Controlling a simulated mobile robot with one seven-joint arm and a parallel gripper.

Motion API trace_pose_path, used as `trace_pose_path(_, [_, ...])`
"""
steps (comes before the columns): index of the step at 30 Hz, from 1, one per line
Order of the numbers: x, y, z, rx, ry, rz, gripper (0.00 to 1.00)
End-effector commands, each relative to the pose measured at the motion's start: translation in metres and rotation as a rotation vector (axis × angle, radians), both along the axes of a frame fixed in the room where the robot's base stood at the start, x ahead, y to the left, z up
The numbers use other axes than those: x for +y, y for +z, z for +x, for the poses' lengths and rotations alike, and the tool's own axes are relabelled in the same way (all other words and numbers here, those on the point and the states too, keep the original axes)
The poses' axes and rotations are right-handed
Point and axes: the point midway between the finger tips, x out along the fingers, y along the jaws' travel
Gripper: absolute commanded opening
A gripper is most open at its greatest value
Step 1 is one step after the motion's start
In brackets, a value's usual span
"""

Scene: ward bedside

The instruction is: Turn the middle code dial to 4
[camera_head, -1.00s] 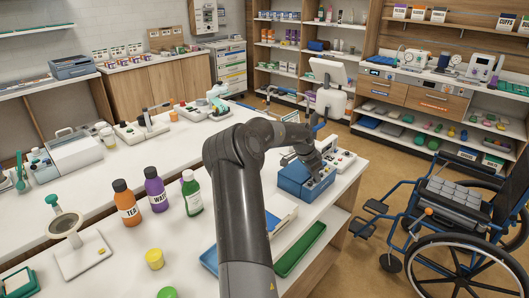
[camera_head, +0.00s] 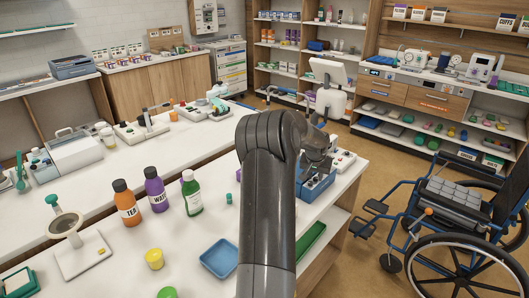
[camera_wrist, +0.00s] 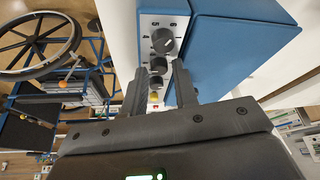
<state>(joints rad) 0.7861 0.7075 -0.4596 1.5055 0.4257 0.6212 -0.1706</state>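The blue code box (camera_head: 317,189) stands near the right end of the white table and is partly hidden by my arm. In the wrist view the box (camera_wrist: 232,45) has a white front panel (camera_wrist: 150,20) with a column of grey dials and printed numbers. The near dial (camera_wrist: 164,40) shows clearly. The middle dial (camera_wrist: 160,65) sits between my fingertips, and another dial (camera_wrist: 157,82) lies beyond it. My gripper (camera_wrist: 160,68) is open, one finger on each side of the middle dial. I cannot tell whether the fingers touch it. The dial settings are too small to read.
A blue tray (camera_head: 221,257) and a green tray (camera_head: 310,240) lie near my arm. A wheelchair (camera_head: 450,215) stands on the floor at right.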

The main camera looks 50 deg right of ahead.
Motion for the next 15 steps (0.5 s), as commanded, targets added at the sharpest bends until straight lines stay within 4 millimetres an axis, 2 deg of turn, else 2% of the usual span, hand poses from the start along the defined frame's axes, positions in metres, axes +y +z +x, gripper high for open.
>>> trace_pose_path(15, [-0.0032,0.0001,-0.0053,0.000,0.381,0.000,0.27])
